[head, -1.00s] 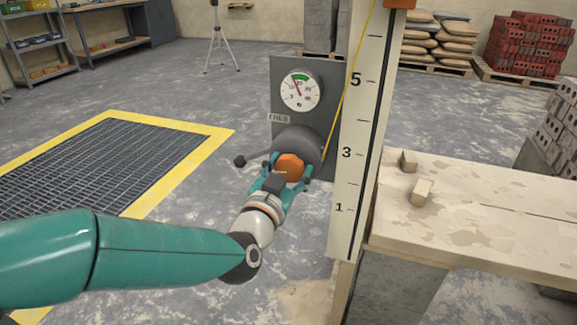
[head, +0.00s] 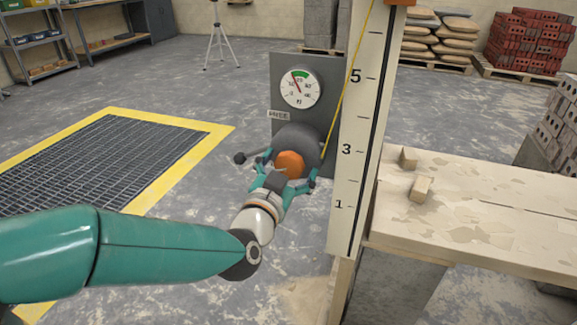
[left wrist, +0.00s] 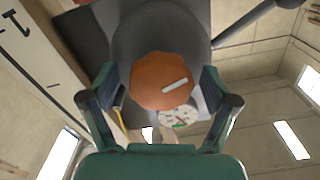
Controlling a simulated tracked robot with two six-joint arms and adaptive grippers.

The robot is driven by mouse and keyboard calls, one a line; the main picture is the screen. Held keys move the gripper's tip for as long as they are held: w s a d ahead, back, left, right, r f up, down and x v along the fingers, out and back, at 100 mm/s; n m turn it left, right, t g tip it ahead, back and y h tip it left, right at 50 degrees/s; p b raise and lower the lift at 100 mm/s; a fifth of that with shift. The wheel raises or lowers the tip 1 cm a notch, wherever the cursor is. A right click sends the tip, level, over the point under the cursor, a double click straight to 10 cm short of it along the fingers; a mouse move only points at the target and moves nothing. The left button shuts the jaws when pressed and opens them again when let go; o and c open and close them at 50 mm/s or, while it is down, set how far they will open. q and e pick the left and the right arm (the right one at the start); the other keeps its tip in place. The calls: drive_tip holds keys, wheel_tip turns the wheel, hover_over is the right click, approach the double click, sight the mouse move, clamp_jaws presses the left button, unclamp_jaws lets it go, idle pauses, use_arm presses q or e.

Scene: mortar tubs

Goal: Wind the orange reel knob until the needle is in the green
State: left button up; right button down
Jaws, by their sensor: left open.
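The orange knob (head: 290,162) sits on the front of a dark grey reel drum (head: 297,138) mounted on a grey plate. My left gripper (head: 286,170) is open, its teal fingers on either side of the knob. In the left wrist view the knob (left wrist: 160,82) with a pale mark lies between the spread fingers (left wrist: 161,88), with a visible gap at the right finger. The round gauge (head: 301,89) above the reel has a red needle leaning up-left, near the left end of the green arc; I cannot tell whether it is inside. My right gripper is not in view.
A dark lever with a ball end (head: 239,159) sticks out left of the reel, below a label reading FREE (head: 279,115). A yellow line (head: 346,90) runs up from the reel beside a numbered board (head: 354,150). A bench (head: 480,205) with wooden blocks stands right.

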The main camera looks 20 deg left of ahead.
use_arm(q)
drive_tip(key=s, duration=0.7)
drive_tip(key=shift+s+a, duration=0.15)
drive_tip(key=shift+s, duration=0.1)
idle(1.1)
